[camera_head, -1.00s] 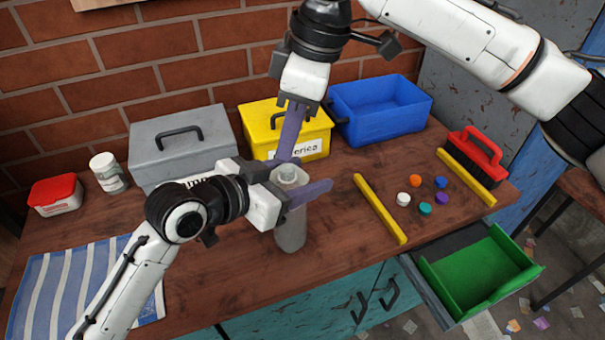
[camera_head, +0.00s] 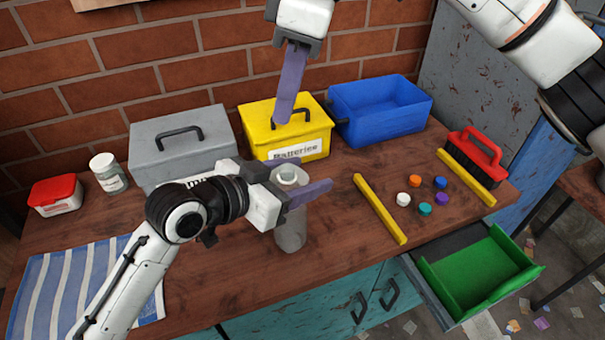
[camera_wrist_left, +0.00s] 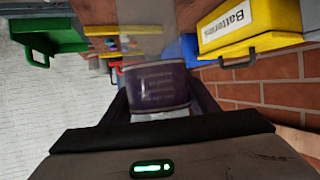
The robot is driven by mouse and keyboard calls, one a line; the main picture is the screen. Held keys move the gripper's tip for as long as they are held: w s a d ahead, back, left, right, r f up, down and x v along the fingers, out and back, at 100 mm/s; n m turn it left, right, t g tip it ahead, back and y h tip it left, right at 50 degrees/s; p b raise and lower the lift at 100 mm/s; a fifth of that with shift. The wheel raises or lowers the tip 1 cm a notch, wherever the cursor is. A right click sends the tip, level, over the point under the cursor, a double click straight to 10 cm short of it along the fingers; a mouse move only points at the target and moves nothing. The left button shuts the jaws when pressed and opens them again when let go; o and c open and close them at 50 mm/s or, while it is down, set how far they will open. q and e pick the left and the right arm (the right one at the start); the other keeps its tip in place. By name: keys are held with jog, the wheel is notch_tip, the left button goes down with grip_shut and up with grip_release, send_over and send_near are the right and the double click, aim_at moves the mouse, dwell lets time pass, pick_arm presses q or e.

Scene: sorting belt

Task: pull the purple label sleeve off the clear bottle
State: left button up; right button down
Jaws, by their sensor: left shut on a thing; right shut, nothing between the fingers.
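The clear bottle (camera_head: 291,236) stands upright near the table's front edge, its pale top (camera_head: 288,174) showing. My left gripper (camera_head: 300,178) is shut around its upper part. In the left wrist view the purple label sleeve (camera_wrist_left: 157,86), with lines of print, is around the bottle between my left fingers. Clear bottle shows above it in that picture. In the head view the sleeve is mostly hidden by the near finger. My right gripper (camera_head: 283,117) is shut and empty, fingers pointing down, above and behind the bottle, in front of the yellow box.
Behind stand a grey box (camera_head: 165,165), the yellow Batteries box (camera_head: 262,143) and a blue bin (camera_head: 352,128). Yellow bars (camera_head: 380,210), several coloured caps (camera_head: 425,209) and a red brush (camera_head: 478,150) lie to the right. A green tray (camera_head: 470,290) is at the lower right.

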jog(key=s+d, duration=0.2)
jog(key=s, duration=1.1)
jog(key=shift+s, duration=0.15)
dwell(0.5)
